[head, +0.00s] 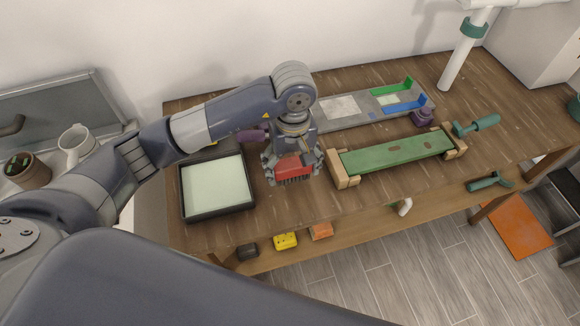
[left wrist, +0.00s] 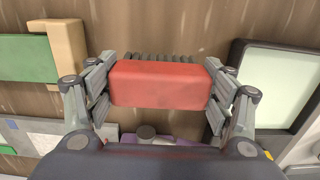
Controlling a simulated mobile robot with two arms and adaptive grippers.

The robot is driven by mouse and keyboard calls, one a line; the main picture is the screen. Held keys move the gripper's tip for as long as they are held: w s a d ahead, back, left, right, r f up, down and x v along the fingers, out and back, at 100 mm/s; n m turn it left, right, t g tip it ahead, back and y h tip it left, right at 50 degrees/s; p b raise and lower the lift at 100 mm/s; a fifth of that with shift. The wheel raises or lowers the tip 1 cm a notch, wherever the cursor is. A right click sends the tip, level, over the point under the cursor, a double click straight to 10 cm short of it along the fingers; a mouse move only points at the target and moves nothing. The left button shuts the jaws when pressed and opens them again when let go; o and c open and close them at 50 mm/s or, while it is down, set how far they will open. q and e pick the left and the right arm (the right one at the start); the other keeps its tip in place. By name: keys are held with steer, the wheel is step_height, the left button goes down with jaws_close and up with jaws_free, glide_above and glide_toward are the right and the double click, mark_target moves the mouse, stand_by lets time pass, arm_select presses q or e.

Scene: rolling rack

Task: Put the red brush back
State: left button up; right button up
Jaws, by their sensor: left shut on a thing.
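The red brush (head: 293,168) has a red block body and dark bristles. My left gripper (head: 292,174) is shut on it, one finger at each end, and holds it over the wooden bench (head: 280,210). In the left wrist view the red brush (left wrist: 160,85) sits level between the two fingers, with its bristles on the far side. Whether the bristles touch the bench top is hard to tell. My right gripper does not show.
A black tray with a pale pad (head: 217,183) lies left of the brush, and a green board between wooden blocks (head: 395,153) lies right. Behind are a purple object (head: 250,136) and a grey panel (head: 345,108). Yellow (head: 286,241) and orange (head: 321,231) blocks sit on the lower shelf.

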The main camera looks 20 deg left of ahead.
mark_target(290, 175)
arm_select(q)
steer(key=shift+a, duration=0.25)
step_height(290, 175, down, 3)
steer(key=shift+r+p, duration=0.15)
steer(key=shift+p, duration=0.8)
steer(key=shift+f, duration=0.45)
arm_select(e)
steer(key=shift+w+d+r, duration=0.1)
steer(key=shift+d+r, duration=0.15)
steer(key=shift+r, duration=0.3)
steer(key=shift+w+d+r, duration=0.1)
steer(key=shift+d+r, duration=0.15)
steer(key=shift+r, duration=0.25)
arm_select(q)
steer(key=shift+w+f+b, duration=0.1)
steer(key=shift+f+b, duration=0.1)
steer(key=shift+b, duration=0.1)
steer(key=o, duration=0.9)
steer(key=shift+o, duration=0.2)
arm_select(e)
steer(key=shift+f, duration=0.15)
arm_select(q)
steer(key=shift+r, duration=0.1)
